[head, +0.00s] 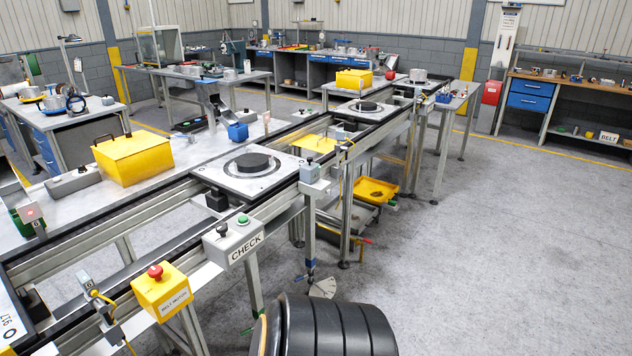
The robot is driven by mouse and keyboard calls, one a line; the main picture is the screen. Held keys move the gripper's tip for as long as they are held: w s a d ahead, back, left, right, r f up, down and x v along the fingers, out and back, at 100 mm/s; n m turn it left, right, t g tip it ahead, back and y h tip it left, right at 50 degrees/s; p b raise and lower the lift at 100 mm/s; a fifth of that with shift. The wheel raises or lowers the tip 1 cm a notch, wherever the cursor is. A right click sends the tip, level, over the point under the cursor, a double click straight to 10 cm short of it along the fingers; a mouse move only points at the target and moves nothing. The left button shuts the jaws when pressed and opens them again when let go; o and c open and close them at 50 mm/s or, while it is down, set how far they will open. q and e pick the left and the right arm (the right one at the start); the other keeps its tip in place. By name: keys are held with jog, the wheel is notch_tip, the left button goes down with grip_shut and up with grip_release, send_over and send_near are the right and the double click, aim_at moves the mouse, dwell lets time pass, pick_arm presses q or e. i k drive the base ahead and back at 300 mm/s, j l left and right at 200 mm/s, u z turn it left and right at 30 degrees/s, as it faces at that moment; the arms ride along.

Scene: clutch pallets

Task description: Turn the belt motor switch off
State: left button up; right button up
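The belt motor switch is a yellow box (163,291) with a red mushroom button (155,271) on top and a white label on its front reading like "BELT MOTOR". It is mounted at the near side of the conveyor, lower left in the head view. The button stands proud of the box; I cannot tell from its look whether the switch is on or off. Neither of my grippers shows in this view, and nothing touches the switch.
A grey CHECK box (233,240) with a green button sits on the conveyor's near side, right of the switch. A pallet (248,188) with a dark disc lies on the conveyor (120,275). A yellow lidded box (133,158) stands behind. The floor at right is clear.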

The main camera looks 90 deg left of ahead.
aim_at(155, 271)
jog(key=u, duration=3.85)
